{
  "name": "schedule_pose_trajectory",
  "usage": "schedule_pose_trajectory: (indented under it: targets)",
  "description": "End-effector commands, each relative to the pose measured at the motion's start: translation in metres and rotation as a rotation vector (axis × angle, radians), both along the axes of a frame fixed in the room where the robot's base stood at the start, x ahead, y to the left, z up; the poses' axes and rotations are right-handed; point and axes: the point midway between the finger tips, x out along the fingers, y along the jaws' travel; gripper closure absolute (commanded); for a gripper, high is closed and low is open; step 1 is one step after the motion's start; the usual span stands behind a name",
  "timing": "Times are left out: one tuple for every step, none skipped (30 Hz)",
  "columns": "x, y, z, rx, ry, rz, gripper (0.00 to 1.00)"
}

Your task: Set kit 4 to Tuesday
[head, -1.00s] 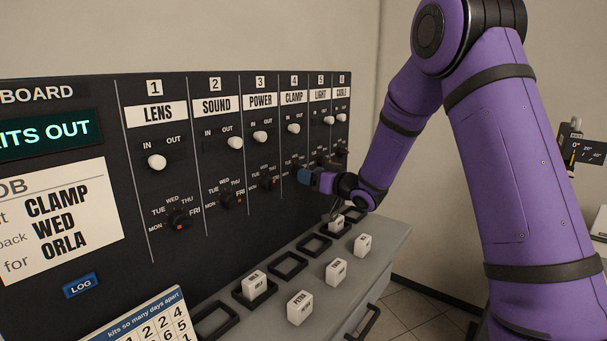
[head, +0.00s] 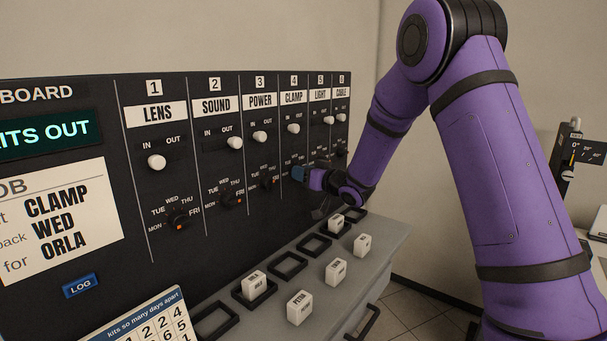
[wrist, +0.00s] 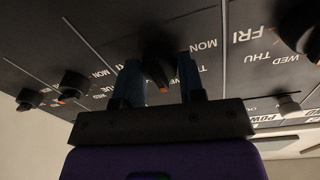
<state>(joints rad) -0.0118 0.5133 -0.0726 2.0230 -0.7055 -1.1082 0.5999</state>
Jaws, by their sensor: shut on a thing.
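The kit 4 CLAMP column (head: 293,97) on the dark board has a white IN/OUT slider knob (head: 293,128) and a black day dial below it. My gripper (head: 299,173) is at that dial and covers it in the head view. In the wrist view, which is upside down, my gripper (wrist: 160,80) is shut on the black day dial (wrist: 158,55), one finger each side. An orange mark shows on the dial's lower edge there, with MON to the upper right. The exact day it points at cannot be told.
Neighbouring day dials, kit 3's (head: 268,183) and kit 5's (wrist: 72,84), sit close on either side. A grey ledge (head: 350,252) below holds several white labelled blocks and black frames. A job card (head: 63,218) reads CLAMP, WED, ORLA.

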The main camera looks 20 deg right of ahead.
Motion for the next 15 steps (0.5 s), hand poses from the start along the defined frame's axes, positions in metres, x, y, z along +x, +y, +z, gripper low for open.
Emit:
schedule_pose_trajectory:
  targets:
    - [-0.0001,0.0000,-0.0001,-0.003,-0.002,0.000,0.87]
    - [-0.0001,0.0000,-0.0002,-0.007,-0.004,0.000,0.87]
    - [-0.0001,-0.0002,-0.0002,-0.013,-0.009,0.000,0.87]
    - [-0.0001,-0.0001,-0.0003,-0.019,-0.013,0.000,0.87]
    - [-0.0001,-0.0001,-0.0003,-0.026,-0.018,0.000,0.87]
    - [-0.0001,-0.0002,-0.0004,-0.039,-0.027,0.000,0.87]
    - [-0.0001,-0.0003,-0.0005,-0.048,-0.034,-0.001,0.87]
    - [-0.0001,-0.0004,-0.0007,-0.061,-0.044,-0.001,0.87]
    - [0.0000,-0.0005,-0.0008,-0.078,-0.056,-0.001,0.87]
    - [0.0000,-0.0007,-0.0009,-0.094,-0.067,-0.001,0.87]
    - [0.0000,-0.0009,-0.0011,-0.111,-0.079,-0.001,0.87]
    - [0.0000,-0.0011,-0.0011,-0.135,-0.095,-0.002,0.87]
    - [0.0000,-0.0012,-0.0012,-0.152,-0.109,-0.002,0.87]
    - [0.0001,-0.0012,-0.0013,-0.173,-0.123,-0.002,0.87]
    - [0.0001,-0.0012,-0.0014,-0.200,-0.143,-0.002,0.87]
